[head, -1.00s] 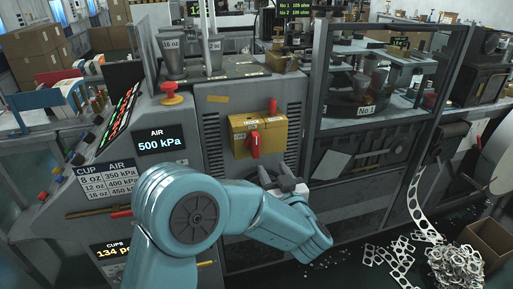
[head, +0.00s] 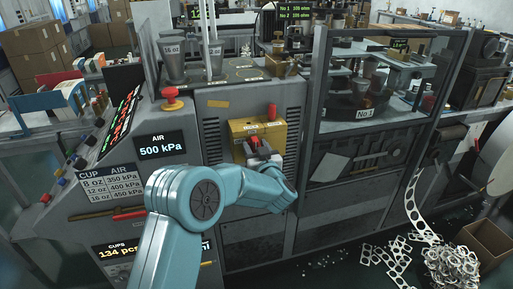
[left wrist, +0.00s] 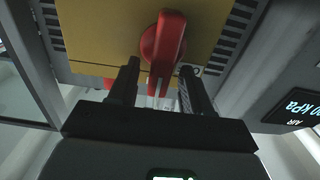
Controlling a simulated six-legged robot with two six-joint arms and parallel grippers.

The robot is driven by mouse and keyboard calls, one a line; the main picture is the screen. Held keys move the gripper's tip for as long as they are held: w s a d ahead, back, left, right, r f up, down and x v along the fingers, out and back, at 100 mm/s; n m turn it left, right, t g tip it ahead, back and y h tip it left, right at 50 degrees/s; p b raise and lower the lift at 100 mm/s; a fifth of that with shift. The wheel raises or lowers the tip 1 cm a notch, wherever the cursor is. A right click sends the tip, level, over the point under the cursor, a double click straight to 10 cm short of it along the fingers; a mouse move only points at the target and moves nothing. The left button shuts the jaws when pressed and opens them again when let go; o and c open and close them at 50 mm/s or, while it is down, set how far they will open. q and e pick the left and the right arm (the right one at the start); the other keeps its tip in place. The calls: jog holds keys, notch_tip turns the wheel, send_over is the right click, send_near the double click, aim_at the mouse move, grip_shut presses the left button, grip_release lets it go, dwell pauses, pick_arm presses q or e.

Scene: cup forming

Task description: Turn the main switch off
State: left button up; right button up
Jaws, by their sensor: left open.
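The main switch is a red rotary handle on a yellow box (head: 240,128) on the front of the grey machine. In the head view my left gripper (head: 262,154) is in front of it and hides most of the handle. In the left wrist view the red handle (left wrist: 165,38) stands out from the yellow plate (left wrist: 105,30). My left gripper (left wrist: 160,68) is open, with one dark finger on each side of the handle's lower end. I cannot tell whether either finger touches it. My right gripper is not in view.
A red part (head: 272,111) sticks up at the top of the yellow box. A red mushroom button (head: 171,96) and the air display (head: 162,146) reading 500 kPa are to the left. A glazed cabinet (head: 385,130) stands right. Scrap rings (head: 458,268) lie on the floor.

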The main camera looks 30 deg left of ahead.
pick_arm(q)
jog(key=shift+s+d+r, duration=0.1)
jog(key=shift+s+r, duration=0.05)
jog(key=c, duration=0.7)
grip_shut()
jog(key=shift+f+n+b, duration=0.2)
jog(key=shift+n+b, duration=0.3)
jog(key=shift+b, duration=0.35)
jog(key=n+b, duration=0.5)
jog(key=b, duration=0.1)
jog(key=s+a+f+n+b, duration=0.1)
jog(key=n+b, duration=0.5)
jog(key=b, duration=0.1)
jog(key=f+n+b, duration=0.1)
jog(key=n+b, duration=0.5)
jog(key=b, duration=0.1)
jog(key=shift+s+a, duration=0.25)
jog(key=shift+s, duration=0.15)
jog(key=shift+r, duration=0.1)
